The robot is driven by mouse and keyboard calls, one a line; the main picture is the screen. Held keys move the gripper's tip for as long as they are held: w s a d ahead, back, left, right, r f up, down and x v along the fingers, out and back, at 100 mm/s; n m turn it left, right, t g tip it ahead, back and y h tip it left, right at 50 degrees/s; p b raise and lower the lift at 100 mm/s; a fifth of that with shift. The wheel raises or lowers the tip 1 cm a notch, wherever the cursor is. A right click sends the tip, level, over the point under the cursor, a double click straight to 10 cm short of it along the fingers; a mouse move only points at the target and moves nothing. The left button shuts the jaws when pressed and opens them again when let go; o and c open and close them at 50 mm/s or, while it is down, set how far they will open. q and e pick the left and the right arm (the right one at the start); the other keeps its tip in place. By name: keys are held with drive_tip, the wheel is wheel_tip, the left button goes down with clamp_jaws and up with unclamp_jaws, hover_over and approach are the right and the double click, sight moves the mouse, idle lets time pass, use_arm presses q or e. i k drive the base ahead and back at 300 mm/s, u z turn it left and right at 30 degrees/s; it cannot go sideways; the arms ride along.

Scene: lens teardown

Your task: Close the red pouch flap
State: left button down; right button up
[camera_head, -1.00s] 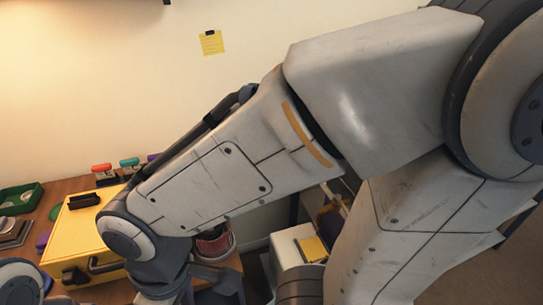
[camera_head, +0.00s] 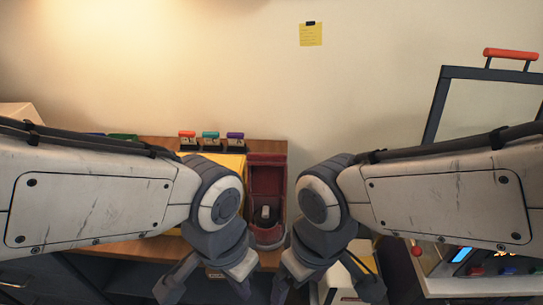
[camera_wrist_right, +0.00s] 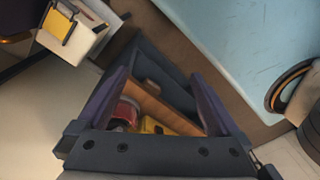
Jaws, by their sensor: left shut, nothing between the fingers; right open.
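The red pouch (camera_head: 267,180) stands at the right end of the wooden table in the head view. It looks open, with a dark item bearing a pale top in its mouth. My left gripper (camera_head: 207,288) hangs in front of the table, left of the pouch, shut and empty. My right gripper (camera_head: 328,290) hangs in front and to the right of the pouch, open and empty, apart from it. In the right wrist view a red rounded thing (camera_wrist_right: 126,110), perhaps the pouch, shows beyond the open fingers.
A yellow case (camera_head: 232,163) stands left of the pouch, mostly behind my left arm. Several small blocks with coloured tops (camera_head: 211,141) stand at the table's back edge. A white box (camera_head: 345,285) is at lower right, and a panel with a screen (camera_head: 480,262) is farther right.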

sight(267, 172)
drive_tip(key=k, duration=1.25)
drive_tip(key=z, duration=0.55)
drive_tip(key=i, duration=1.7)
drive_tip(key=u, duration=0.5)
